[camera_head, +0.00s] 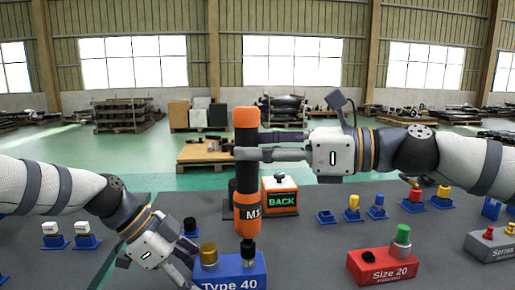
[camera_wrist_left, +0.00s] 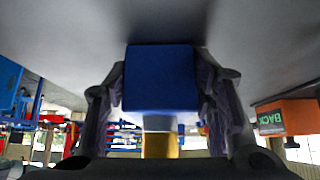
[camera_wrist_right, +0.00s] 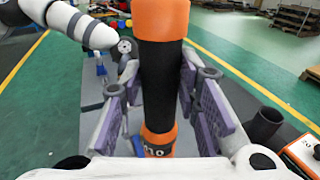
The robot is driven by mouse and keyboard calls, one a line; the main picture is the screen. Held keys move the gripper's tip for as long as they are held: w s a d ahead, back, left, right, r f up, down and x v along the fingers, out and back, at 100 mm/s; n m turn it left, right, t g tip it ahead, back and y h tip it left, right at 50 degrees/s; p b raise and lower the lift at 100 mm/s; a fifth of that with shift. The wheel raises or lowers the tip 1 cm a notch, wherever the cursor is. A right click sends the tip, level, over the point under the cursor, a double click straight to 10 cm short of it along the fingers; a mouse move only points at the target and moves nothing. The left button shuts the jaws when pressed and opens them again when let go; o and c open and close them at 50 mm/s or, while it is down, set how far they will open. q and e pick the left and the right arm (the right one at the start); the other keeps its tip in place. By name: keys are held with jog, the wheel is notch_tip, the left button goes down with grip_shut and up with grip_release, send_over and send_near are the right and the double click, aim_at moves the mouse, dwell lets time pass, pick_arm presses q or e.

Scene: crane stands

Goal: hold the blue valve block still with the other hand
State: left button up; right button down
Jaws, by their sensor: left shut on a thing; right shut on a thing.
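The blue valve block (camera_head: 236,272), lettered "Type 40", sits at the front of the dark table, with a brass fitting (camera_head: 208,254) and a dark fitting on top. My left gripper (camera_head: 190,272) is low at its left end; the left wrist view shows both fingers against the sides of the block (camera_wrist_left: 160,78). My right gripper (camera_head: 252,147) is shut around the dark middle of an upright orange and black tool (camera_head: 247,205) marked "M1". The tool also shows between the fingers in the right wrist view (camera_wrist_right: 163,85). Its lower tip stands over the block's dark fitting; contact is hard to judge.
An orange box reading "BACK" (camera_head: 281,197) stands behind the tool. A red "Size 20" block (camera_head: 383,266) and a grey "Series" block (camera_head: 491,245) are to the right. Several small blue holders with fittings stand around; bare table lies between them.

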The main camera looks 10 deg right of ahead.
aim_at(258, 124)
pick_arm(q)
jog(key=shift+r, duration=0.1)
pick_arm(e)
jog(key=shift+f, duration=0.95)
dwell(3.0)
jog(key=shift+r, duration=2.9)
pick_arm(q)
jog(key=o, duration=1.5)
